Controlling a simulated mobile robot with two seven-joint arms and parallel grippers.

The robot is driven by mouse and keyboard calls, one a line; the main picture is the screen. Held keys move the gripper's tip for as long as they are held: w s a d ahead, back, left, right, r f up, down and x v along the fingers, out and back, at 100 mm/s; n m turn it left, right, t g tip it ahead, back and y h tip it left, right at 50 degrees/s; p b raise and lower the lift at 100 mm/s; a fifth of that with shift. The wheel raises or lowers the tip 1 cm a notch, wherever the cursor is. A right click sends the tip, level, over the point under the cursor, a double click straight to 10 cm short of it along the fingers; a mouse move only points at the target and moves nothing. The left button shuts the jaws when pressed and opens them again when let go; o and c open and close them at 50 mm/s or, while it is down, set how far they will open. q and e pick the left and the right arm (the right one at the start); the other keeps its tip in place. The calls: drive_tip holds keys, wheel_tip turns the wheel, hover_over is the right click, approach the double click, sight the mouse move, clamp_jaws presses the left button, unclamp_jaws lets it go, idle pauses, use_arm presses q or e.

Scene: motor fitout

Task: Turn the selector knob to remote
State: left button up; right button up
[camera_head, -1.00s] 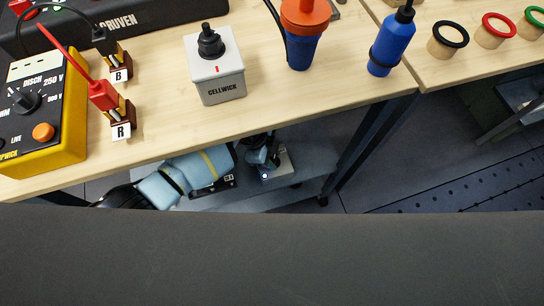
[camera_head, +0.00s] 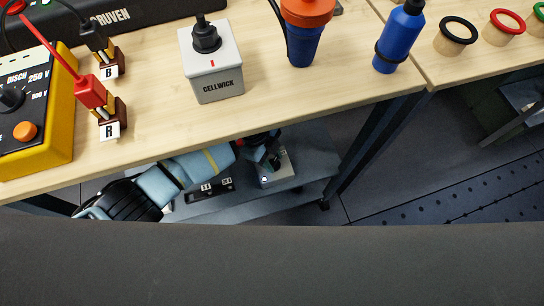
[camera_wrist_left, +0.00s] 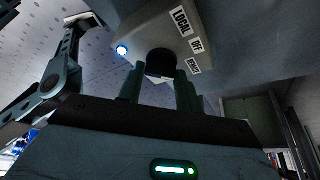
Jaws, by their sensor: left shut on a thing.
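The selector knob (camera_wrist_left: 160,64) is a dark round part on a light grey box. In the left wrist view the box (camera_wrist_left: 150,35) carries the labels LOCAL, OFF and a third one that is hard to read, and a lit blue-white lamp. In the head view the box (camera_head: 281,176) stands on the low shelf under the bench. My left gripper (camera_wrist_left: 158,82) is shut on the knob, one finger on each side; it also shows in the head view (camera_head: 268,157). Which label the knob points to cannot be told. My right gripper is out of view.
The shelf (camera_head: 310,160) also holds a dark block (camera_head: 210,190) beside my left forearm. The wooden bench (camera_head: 150,130) above carries a CELLWICK box (camera_head: 217,85), a yellow meter (camera_head: 62,125) and blue bottles. A dark bench leg (camera_head: 370,145) stands right of the box.

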use_arm(q)
drive_tip(key=o, duration=1)
drive_tip(key=shift+w+a+r, duration=0.1)
drive_tip(key=shift+r, duration=0.1)
drive_tip(key=w+a, duration=0.2)
drive_tip(key=a, duration=0.1)
drive_tip(key=w+a, duration=0.1)
drive_tip(key=a, duration=0.3)
drive_tip(key=w+a+b, duration=0.1)
drive_tip(key=w+a, duration=0.1)
drive_tip(key=a, duration=0.2)
drive_tip(key=shift+w+r, duration=0.3)
drive_tip(key=shift+r, duration=0.05)
drive_tip(key=shift+s, duration=0.15)
